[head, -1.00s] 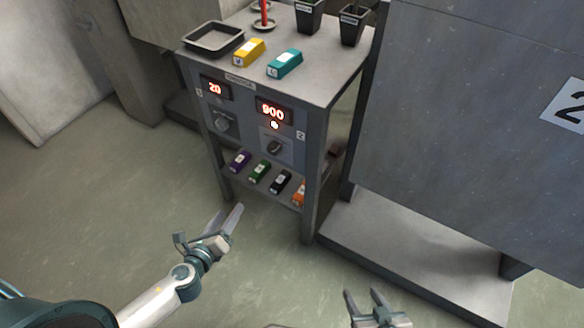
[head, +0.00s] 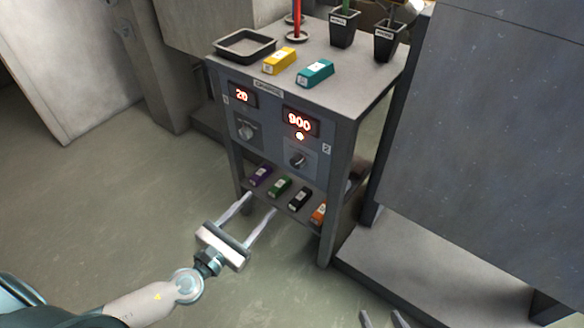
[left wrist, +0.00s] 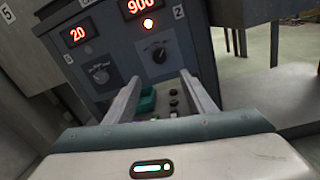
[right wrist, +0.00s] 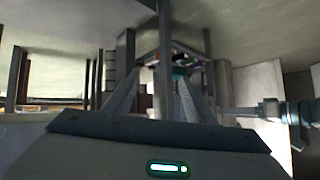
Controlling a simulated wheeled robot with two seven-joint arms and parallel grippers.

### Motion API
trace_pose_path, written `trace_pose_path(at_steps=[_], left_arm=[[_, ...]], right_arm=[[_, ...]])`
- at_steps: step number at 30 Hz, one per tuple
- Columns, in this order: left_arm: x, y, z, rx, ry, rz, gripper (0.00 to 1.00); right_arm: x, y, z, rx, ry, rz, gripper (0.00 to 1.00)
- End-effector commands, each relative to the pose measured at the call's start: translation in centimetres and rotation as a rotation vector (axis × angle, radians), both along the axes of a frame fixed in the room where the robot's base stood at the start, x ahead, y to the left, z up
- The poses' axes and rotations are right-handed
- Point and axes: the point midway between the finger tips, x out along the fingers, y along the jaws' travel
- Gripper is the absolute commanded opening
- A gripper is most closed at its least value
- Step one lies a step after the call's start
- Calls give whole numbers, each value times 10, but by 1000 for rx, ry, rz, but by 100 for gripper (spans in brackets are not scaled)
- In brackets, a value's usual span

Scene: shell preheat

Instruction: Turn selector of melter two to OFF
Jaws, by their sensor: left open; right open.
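The selector of melter two is a dark round knob (head: 297,160) on the right panel of the grey cabinet, under a lit red display (head: 300,122) reading 900 and a lit lamp (head: 299,136). It also shows in the left wrist view (left wrist: 158,52), beyond my fingertips. Its exact pointer setting is too small to read. The panel beside it has another knob (head: 246,130) and a display (head: 242,95) reading 20. My left gripper (head: 258,203) is open and empty, in front of and below the selector. My right gripper (head: 384,318) is open at the bottom edge of the head view, apart from the cabinet.
The cabinet top (head: 345,88) holds a black tray (head: 245,46), a yellow block (head: 280,61), a teal block (head: 315,73) and dark pots (head: 344,29). Several coloured blocks lie on the lower shelf, including a purple one (head: 261,176). A large grey body (head: 490,130) stands to the right.

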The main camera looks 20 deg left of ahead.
Motion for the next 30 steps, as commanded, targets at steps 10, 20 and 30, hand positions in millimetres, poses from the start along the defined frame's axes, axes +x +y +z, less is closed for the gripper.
trace_pose_path(at_steps=[10, 20, 30], left_arm=[[37, -10, 2, -2, -2, 2, 50], [89, -26, 2, -3, -2, 0, 50], [141, -40, 1, -2, -2, 1, 50]], right_arm=[[-13, -7, -12, -23, 100, 0, 50], [-26, -14, -23, -43, 187, 0, 50], [-27, -15, -25, -50, 201, 0, 50]])
